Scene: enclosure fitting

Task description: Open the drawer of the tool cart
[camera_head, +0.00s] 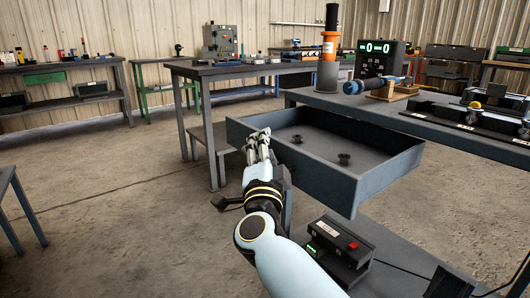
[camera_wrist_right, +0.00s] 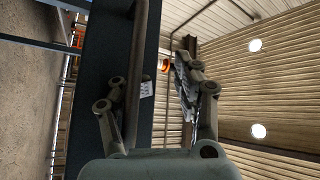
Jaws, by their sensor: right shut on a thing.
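The tool cart's dark grey drawer (camera_head: 375,180) stands pulled well out, under the cart top. Its inside shows, with two small black spool-like parts (camera_head: 344,159) on the drawer floor. My right gripper (camera_head: 262,137) is at the drawer's front, near its left end in the head view, and is shut on the drawer. In the right wrist view the fingers (camera_wrist_right: 158,85) lie on either side of the front panel's edge, close to a long bar-like handle (camera_wrist_right: 140,40). Whether they hold the handle or the rim is hard to tell. My left gripper is not in view.
The cart top (camera_head: 455,134) carries an orange-and-black cylinder (camera_head: 328,62), a counter display (camera_head: 383,57) and a blue tool on a wooden stand.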

